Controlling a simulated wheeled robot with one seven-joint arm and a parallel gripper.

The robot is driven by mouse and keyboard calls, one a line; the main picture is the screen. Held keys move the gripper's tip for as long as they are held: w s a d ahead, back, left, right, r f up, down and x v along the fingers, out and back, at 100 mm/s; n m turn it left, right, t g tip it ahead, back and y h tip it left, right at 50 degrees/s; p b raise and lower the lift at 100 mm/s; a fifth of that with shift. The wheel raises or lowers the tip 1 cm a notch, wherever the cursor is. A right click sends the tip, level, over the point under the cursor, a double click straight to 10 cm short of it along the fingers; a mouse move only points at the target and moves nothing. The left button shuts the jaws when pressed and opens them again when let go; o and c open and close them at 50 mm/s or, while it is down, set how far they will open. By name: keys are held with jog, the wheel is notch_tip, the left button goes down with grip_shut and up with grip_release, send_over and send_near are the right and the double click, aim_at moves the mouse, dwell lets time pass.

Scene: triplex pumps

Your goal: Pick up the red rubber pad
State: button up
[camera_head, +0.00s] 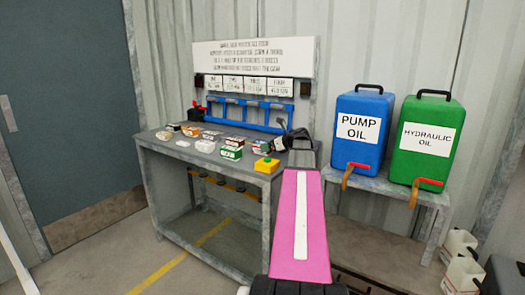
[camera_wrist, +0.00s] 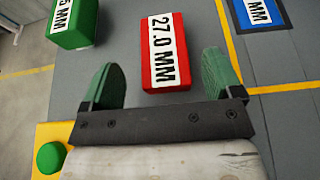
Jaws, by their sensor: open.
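The red pad (camera_wrist: 148,72) is a red block with a white label reading 27.0 MM. In the wrist view it lies on the grey bench top at top centre, beyond and between the green fingers of my gripper (camera_wrist: 160,80). The fingers are open, one to each side, with nothing held. In the head view my gripper (camera_head: 283,142) is over the right end of the bench (camera_head: 190,155). There the red pad is too small and covered to make out surely.
A green block (camera_wrist: 72,36) is left of the red pad; a blue-edged label (camera_wrist: 262,12) is to its right. A yellow box with a green button (camera_wrist: 50,158) is close by my gripper. A blue rack (camera_head: 250,112) stands behind; oil cans (camera_head: 362,150) stand to the right.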

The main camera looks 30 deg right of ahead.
jog(key=x, duration=0.4)
jog(key=shift+d, duration=0.2)
jog(key=c, duration=1.1)
jog(key=shift+r, duration=0.1)
